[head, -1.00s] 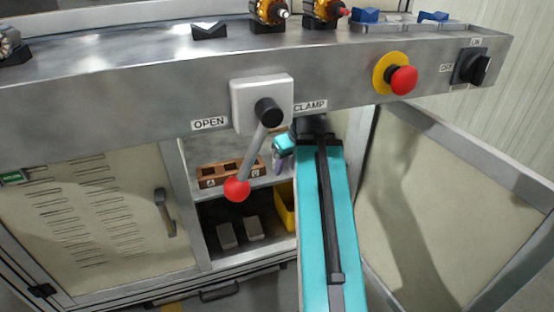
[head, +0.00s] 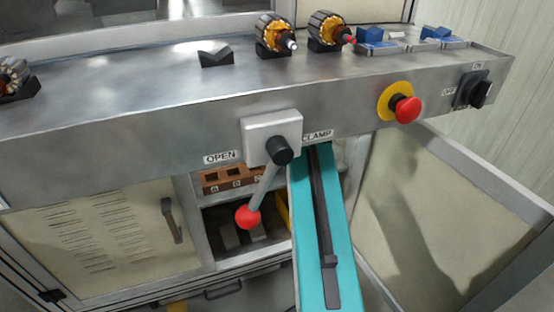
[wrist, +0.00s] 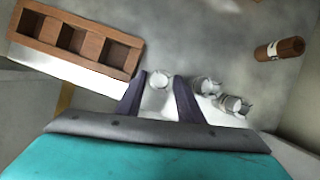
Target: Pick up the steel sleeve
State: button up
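In the wrist view, my gripper (wrist: 161,76) is open, its two dark purple fingers apart and pointing into the shelf. A small pale, round metal piece (wrist: 159,80), apparently the steel sleeve, shows between the fingertips; I cannot tell whether the fingers touch it. Two more grey metal pieces with notched edges, one (wrist: 205,86) close to the right finger and one (wrist: 233,104) further right, lie on the shelf. In the head view my gripper is hidden behind the console, and the metal pieces cannot be seen.
A wooden block with three square pockets (wrist: 75,38) stands left of my fingers. A brown cylinder with a pale band (wrist: 280,48) lies at the right. The steel console (head: 130,125) overhangs the opening. The clamp lever (head: 263,185) hangs beside my arm; the open cabinet door (head: 440,220) stands right.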

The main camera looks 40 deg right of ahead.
jog(key=shift+w+r, duration=0.1)
jog(key=shift+w, duration=0.1)
jog(key=shift+w+d+f, duration=0.1)
jog(key=shift+w+f, duration=0.05)
jog(key=shift+f, duration=0.55)
jog(key=c, duration=0.9)
jog(key=shift+o, duration=0.2)
jog(key=shift+r, duration=0.2)
